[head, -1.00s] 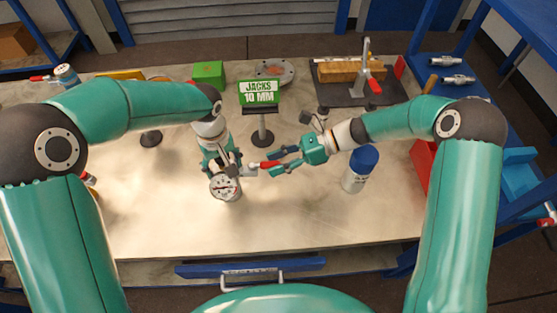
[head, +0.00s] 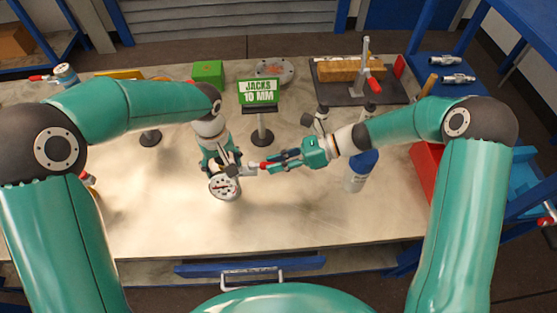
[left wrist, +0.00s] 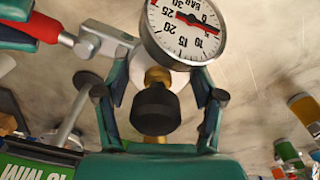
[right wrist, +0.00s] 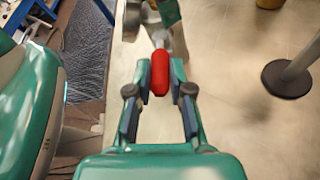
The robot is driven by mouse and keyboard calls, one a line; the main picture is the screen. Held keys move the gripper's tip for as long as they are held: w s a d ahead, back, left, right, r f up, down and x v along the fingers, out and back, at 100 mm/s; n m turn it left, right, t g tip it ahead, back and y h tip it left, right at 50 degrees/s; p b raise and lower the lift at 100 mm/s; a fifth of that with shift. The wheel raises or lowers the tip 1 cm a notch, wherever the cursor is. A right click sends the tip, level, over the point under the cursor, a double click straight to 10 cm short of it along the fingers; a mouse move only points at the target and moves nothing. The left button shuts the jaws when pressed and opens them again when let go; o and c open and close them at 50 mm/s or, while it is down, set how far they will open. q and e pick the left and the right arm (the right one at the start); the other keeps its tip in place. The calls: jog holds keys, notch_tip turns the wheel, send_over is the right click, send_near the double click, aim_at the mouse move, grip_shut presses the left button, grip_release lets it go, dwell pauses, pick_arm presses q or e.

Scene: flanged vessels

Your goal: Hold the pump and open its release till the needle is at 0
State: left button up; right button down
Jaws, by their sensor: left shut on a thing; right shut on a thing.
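The pump's round white gauge (head: 224,187) is near the middle of the table in the head view. My left gripper (head: 226,166) is shut on the pump body behind the gauge. In the left wrist view the dial (left wrist: 180,38) is upside down; its red needle appears to point between 5 and 10. A black knob (left wrist: 156,108) and brass fitting show between the fingers. The release lever's red handle (right wrist: 160,75) is between the fingers of my right gripper (right wrist: 160,88), which is shut on it. In the head view, my right gripper (head: 274,164) covers most of the handle.
A red bin (head: 425,170) is at the right edge. The front of the table is clear.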

jog(key=shift+s+a+r+m+t+h, duration=0.1)
jog(key=shift+s+a+m+t+h, duration=0.4)
jog(key=shift+m+t, duration=0.9)
jog(key=shift+s+a+f+m+t+h, duration=0.15)
jog(key=shift+s+m+t+h, duration=0.35)
jog(key=shift+s+m+t, duration=0.7)
jog(key=shift+s+a+r+m+t+h, duration=0.15)
jog(key=shift+s+a+m+t+h, duration=0.3)
jog(key=shift+m+t, duration=1.2)
jog(key=shift+d, duration=0.15)
jog(key=c, duration=1)
grip_release()
jog(key=shift+t, duration=0.25)
jog(key=shift+c, duration=0.2)
jog(key=shift+d, duration=0.1)
notch_tip(320, 180, up, 10)
